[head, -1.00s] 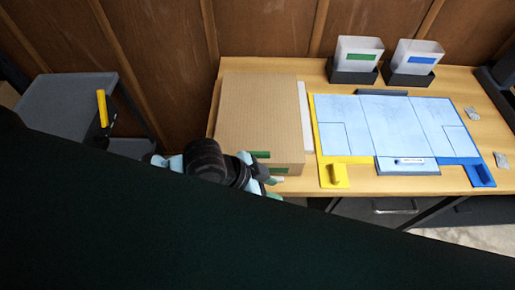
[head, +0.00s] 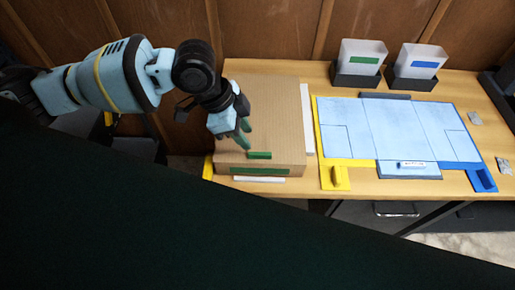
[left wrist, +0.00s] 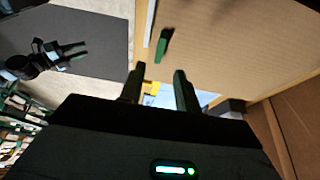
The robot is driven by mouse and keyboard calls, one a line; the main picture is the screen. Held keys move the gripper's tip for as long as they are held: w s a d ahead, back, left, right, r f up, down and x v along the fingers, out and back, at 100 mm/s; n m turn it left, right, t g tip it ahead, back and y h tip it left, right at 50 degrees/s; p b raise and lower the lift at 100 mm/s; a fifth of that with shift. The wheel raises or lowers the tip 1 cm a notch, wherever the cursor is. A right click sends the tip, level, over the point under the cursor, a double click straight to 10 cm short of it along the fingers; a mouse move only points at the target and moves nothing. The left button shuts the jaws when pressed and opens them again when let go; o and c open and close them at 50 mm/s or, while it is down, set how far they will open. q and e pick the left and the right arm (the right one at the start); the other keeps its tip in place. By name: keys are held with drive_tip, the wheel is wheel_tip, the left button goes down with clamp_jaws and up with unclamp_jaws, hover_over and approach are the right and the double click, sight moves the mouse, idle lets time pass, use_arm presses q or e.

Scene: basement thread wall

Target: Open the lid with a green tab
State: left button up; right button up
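The cardboard box (head: 280,115) stands on the left part of the table with its flat lid shut. The green tab (head: 259,155) sits on the lid near its front edge; it also shows in the left wrist view (left wrist: 163,46). My left gripper (head: 244,137) is over the front left of the lid, close to the tab, pointing down. Its two fingers are apart and hold nothing in the left wrist view (left wrist: 159,80). I cannot tell whether a fingertip touches the lid. My right gripper (left wrist: 78,51) shows only in the left wrist view, fingers apart and empty.
A green strip (head: 258,171) marks the box front. Right of the box lies a blue mat (head: 395,125) with yellow and blue edging. Two bins, green-labelled (head: 364,60) and blue-labelled (head: 416,62), stand behind it. A large dark shape covers the lower foreground.

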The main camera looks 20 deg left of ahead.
sight(259, 153)
use_arm(q)
drive_tip(key=shift+f, duration=0.15)
drive_tip(key=shift+x, duration=3.8)
drive_tip(key=shift+d, duration=0.1)
clamp_jaws()
